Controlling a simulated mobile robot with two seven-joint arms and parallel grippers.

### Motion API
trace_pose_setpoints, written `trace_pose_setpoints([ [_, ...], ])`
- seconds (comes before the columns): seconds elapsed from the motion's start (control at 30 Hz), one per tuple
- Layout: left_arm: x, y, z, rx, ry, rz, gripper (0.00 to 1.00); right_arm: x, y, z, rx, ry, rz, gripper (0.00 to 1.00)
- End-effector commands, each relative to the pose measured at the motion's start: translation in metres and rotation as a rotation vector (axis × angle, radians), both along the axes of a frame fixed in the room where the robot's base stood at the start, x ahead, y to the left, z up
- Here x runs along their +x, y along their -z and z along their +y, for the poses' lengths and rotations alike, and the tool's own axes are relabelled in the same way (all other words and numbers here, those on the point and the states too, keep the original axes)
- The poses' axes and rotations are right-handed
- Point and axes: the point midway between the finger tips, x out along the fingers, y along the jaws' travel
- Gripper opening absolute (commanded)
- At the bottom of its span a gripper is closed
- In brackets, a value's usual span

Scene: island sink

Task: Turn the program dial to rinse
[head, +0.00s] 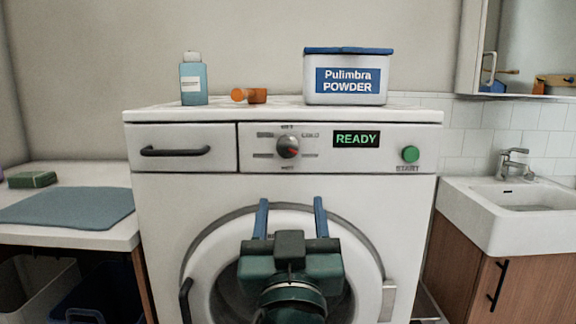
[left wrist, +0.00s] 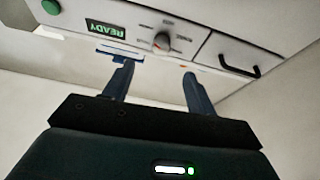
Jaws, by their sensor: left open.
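The program dial (head: 288,147) is a round grey knob on the washing machine's front panel (head: 220,190), with small labels around it that are too blurred to read surely. Its red mark points right and slightly down in the head view. The dial also shows in the left wrist view (left wrist: 162,42), where the panel appears upside down. My left gripper (head: 291,205) is open and empty, below the dial in front of the round door. In the left wrist view its blue fingers (left wrist: 158,70) stand apart with the dial beyond the gap. My right gripper is not in view.
The panel has a green READY display (head: 356,139), a green start button (head: 410,154) and a drawer with a dark handle (head: 175,151). A sink (head: 525,205) is at right.

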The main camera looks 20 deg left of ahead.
Motion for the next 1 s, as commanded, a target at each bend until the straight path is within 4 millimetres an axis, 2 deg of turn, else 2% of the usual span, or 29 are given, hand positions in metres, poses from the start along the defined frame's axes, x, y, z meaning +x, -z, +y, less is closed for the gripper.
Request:
trace_pose_setpoints([
  [0.1, -0.003, -0.005, 0.002, -0.014, -0.01, -0.025, 0.57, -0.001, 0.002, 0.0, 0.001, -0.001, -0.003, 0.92],
  [0.23, 0.007, -0.012, 0.005, -0.014, -0.014, -0.028, 0.57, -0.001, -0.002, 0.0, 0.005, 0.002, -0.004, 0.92],
  [0.7, 0.088, -0.046, 0.032, -0.013, -0.015, -0.026, 0.57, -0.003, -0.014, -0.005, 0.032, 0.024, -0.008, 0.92],
  [0.83, 0.103, -0.052, 0.036, -0.012, -0.013, -0.024, 0.57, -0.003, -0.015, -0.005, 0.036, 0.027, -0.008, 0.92],
  [1.0, 0.111, -0.055, 0.039, -0.015, -0.012, -0.024, 0.57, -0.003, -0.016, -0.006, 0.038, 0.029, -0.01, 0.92],
])
